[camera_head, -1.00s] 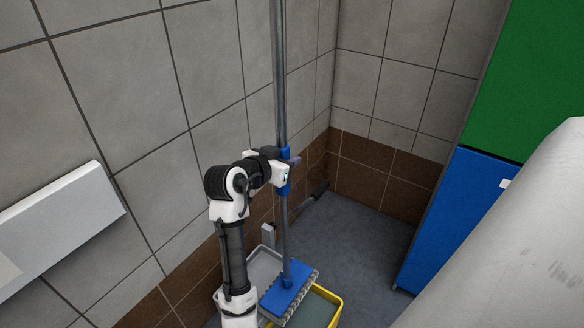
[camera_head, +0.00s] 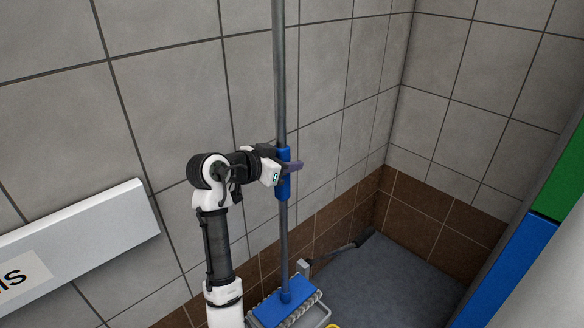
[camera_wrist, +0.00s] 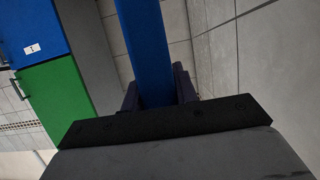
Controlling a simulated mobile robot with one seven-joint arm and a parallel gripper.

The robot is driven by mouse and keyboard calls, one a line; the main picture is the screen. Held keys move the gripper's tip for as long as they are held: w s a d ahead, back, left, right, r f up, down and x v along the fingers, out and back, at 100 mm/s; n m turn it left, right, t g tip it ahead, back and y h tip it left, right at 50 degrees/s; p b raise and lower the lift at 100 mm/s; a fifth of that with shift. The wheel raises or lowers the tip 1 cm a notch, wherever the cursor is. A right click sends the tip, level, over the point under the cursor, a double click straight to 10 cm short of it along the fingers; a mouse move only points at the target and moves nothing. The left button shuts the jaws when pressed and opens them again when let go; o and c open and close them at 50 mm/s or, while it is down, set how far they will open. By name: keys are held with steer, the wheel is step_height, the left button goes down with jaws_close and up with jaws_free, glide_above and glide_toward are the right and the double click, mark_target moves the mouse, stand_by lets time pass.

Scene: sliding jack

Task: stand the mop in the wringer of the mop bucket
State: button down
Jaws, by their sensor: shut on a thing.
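The mop stands upright, with a long grey pole (camera_head: 280,80), a blue grip sleeve (camera_head: 283,185) and a flat blue head (camera_head: 287,304) with a pale fringe. My gripper (camera_head: 289,167) is shut on the blue sleeve, which also shows between the fingers in the wrist view (camera_wrist: 146,50). The mop bucket's yellow rim (camera_head: 333,326) just shows at the bottom edge. A grey rim beside the mop head, likely the wringer (camera_head: 325,317), is mostly hidden under it. I cannot tell whether the head touches the wringer.
A tiled wall (camera_head: 170,100) runs close behind the arm and pole. A white sign box (camera_head: 90,240) juts from it at left. Blue (camera_head: 505,275) and green (camera_head: 562,175) cabinet fronts stand at right. Free grey floor (camera_head: 390,290) lies between the mop and the cabinet.

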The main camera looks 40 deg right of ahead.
mark_target(285, 208)
steer(key=shift+w+a+r, duration=0.15)
steer(key=shift+w+a, duration=0.05)
steer(key=shift+w, duration=0.05)
step_height(285, 208, down, 14)
steer(key=b, duration=0.9)
steer(key=shift+r+b, duration=0.2)
steer(key=shift+b, duration=0.1)
steer(key=shift+f+b, duration=0.4)
steer(key=shift+f, duration=0.15)
stand_by(0.7)
steer(key=c, duration=1)
jaws_free()
steer(key=shift+f, duration=0.1)
